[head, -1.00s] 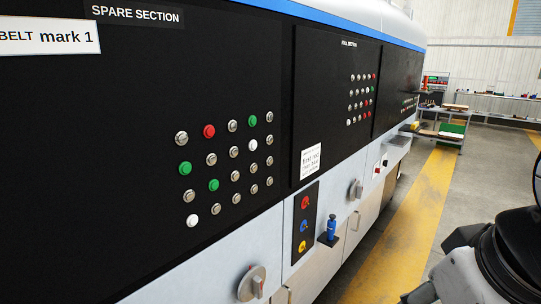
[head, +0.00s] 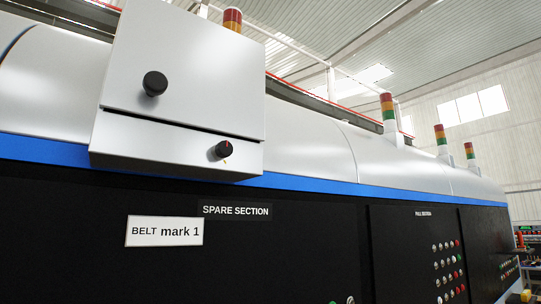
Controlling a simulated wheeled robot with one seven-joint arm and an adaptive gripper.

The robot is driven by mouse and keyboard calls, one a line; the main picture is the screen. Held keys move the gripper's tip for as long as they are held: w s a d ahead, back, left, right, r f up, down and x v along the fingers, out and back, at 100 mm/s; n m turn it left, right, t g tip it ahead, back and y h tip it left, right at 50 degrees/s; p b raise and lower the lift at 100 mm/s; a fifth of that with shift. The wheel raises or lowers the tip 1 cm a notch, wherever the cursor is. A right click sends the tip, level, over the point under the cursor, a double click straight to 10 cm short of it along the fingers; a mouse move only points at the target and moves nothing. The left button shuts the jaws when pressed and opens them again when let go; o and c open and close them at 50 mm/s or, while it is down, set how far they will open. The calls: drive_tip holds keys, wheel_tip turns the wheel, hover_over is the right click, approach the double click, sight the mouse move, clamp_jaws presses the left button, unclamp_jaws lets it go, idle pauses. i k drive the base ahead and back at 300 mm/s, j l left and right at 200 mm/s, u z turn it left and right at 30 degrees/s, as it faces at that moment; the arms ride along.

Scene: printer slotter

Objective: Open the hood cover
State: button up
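A light grey box with a flat square front cover (head: 190,70) is mounted high on the machine, at the upper left of the head view. The cover looks closed. A black round knob (head: 155,83) sits on it. Whether either part is the hood cover cannot be told for sure. Large rounded light grey hood sections (head: 305,145) run along the machine top above a blue stripe. My gripper is not in view.
The machine's black front panel (head: 290,250) carries a "SPARE SECTION" label (head: 236,211), a "BELT mark 1" sign (head: 165,231) and several buttons (head: 448,270) at right. Signal lights (head: 388,112) stand on top. The floor is out of view.

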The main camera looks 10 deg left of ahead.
sight(168, 62)
drive_tip(key=u, duration=1.1)
